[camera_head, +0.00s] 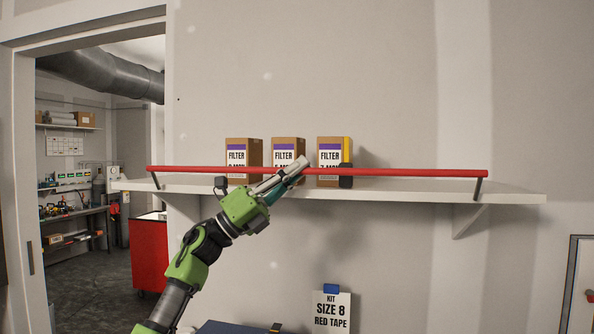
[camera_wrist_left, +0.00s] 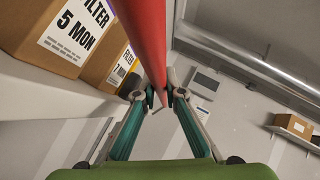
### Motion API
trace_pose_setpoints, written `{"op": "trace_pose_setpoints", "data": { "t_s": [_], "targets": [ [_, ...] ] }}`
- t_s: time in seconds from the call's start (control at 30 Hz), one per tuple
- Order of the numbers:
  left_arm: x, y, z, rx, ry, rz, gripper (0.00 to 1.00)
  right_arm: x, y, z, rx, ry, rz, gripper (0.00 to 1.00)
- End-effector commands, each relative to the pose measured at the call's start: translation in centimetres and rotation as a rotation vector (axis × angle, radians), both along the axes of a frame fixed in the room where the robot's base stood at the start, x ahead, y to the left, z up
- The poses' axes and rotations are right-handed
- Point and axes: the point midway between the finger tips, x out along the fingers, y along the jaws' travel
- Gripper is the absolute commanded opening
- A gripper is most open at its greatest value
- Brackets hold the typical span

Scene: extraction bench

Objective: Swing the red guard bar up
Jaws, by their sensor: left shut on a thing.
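The red guard bar (camera_head: 408,172) runs across the front of a white shelf (camera_head: 420,187), on a short grey arm at each end. It lies nearly level, in front of three filter boxes. My left gripper (camera_head: 298,166) reaches up from below and is shut on the bar near its middle. In the left wrist view the bar (camera_wrist_left: 145,38) passes between the two fingers (camera_wrist_left: 160,97), whose tips meet it from both sides. My right gripper is not in view.
The filter boxes (camera_head: 238,148), (camera_head: 284,147) and (camera_head: 328,145) stand on the shelf behind the bar. A yellow and black piece (camera_head: 346,176) sits beside the right box. A sign reading size 8 red tape (camera_head: 331,314) hangs below. Wall above the shelf is clear.

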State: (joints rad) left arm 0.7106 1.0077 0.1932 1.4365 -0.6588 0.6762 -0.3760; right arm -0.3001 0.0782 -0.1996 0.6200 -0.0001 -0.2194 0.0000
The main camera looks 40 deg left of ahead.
Motion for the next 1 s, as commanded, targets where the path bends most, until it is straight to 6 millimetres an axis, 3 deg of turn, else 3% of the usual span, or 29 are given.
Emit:
{"op": "trace_pose_setpoints", "data": {
  "t_s": [0.6, 1.0],
  "targets": [
    [1.4, 0.7, 0.6, -0.175, 0.328, 0.003, 0.00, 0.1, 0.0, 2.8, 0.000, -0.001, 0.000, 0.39],
    [1.8, 1.0, 0.4, -0.219, 0.395, 0.001, 0.00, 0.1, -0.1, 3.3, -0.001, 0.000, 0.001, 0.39]
  ]
}}
